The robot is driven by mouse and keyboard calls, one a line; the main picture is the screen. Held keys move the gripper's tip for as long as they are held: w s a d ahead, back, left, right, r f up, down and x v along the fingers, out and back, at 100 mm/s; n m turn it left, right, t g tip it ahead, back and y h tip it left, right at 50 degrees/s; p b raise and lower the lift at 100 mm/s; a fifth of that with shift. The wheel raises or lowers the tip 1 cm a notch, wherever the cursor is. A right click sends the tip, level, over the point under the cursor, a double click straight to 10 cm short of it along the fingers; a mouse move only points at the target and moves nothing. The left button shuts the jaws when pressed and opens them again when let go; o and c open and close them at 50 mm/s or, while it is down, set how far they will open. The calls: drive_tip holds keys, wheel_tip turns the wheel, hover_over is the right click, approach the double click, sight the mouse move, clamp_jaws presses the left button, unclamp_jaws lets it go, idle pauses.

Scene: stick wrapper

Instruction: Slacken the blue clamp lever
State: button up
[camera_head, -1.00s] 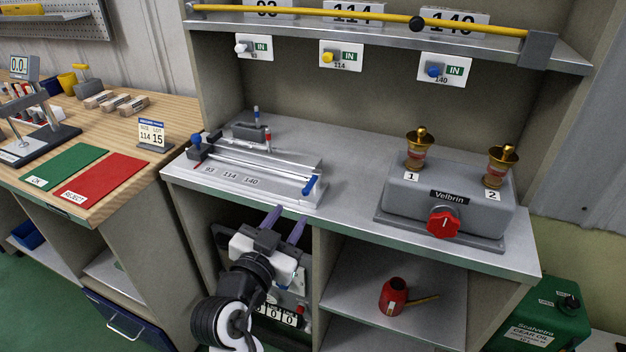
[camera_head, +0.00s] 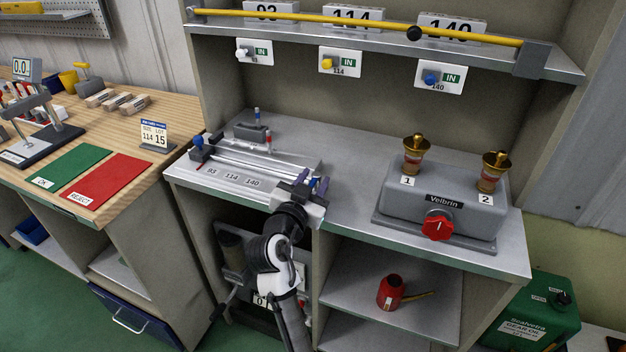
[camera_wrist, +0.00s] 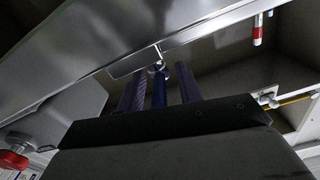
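The wrapping fixture (camera_head: 240,170) is a silver bed marked 93, 114 and 140 on the grey bench. The blue clamp lever (camera_head: 313,184) is at its right end, partly covered by my gripper. My gripper (camera_head: 311,181) has purple fingers, one on each side of the lever. In the wrist view the lever (camera_wrist: 160,88) stands between the two fingers (camera_wrist: 160,90), with a gap showing on both sides. The gripper looks open around the lever and not closed on it. The lever's pivot is at the silver edge above it.
A blue-knobbed part (camera_head: 198,143) sits at the fixture's left end. To the right stands the grey Velbrin box (camera_head: 435,205) with a red knob (camera_head: 438,226) and two brass-topped posts. Bench between fixture and box is clear.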

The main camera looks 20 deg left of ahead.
clamp_jaws()
drive_tip(key=shift+d+y, duration=0.1)
drive_tip(key=shift+y, duration=0.4)
drive_tip(key=shift+d+n+y, duration=0.25)
drive_tip(key=shift+n+y, duration=1.05)
drive_tip(key=shift+y, duration=0.4)
drive_tip(key=n+y, duration=0.1)
drive_tip(key=n+g+y, duration=0.1)
drive_tip(key=y, duration=0.1)
drive_tip(key=shift+w+d, duration=0.1)
drive_tip(key=shift+d, duration=0.1)
drive_tip(key=n+g+y+b, duration=0.2)
drive_tip(key=y, duration=0.1)
drive_tip(key=n+g+y+b, duration=0.1)
drive_tip(key=shift+w+d+f+n+y+b, duration=0.2)
drive_tip(key=shift+d+n+y+b, duration=0.1)
drive_tip(key=shift+b, duration=0.1)
drive_tip(key=n+g+y+b, duration=0.2)
drive_tip(key=b, duration=0.1)
drive_tip(key=shift+w+d+r+g+y, duration=0.1)
drive_tip(key=shift+g+y, duration=0.2)
drive_tip(key=shift+n, duration=0.3)
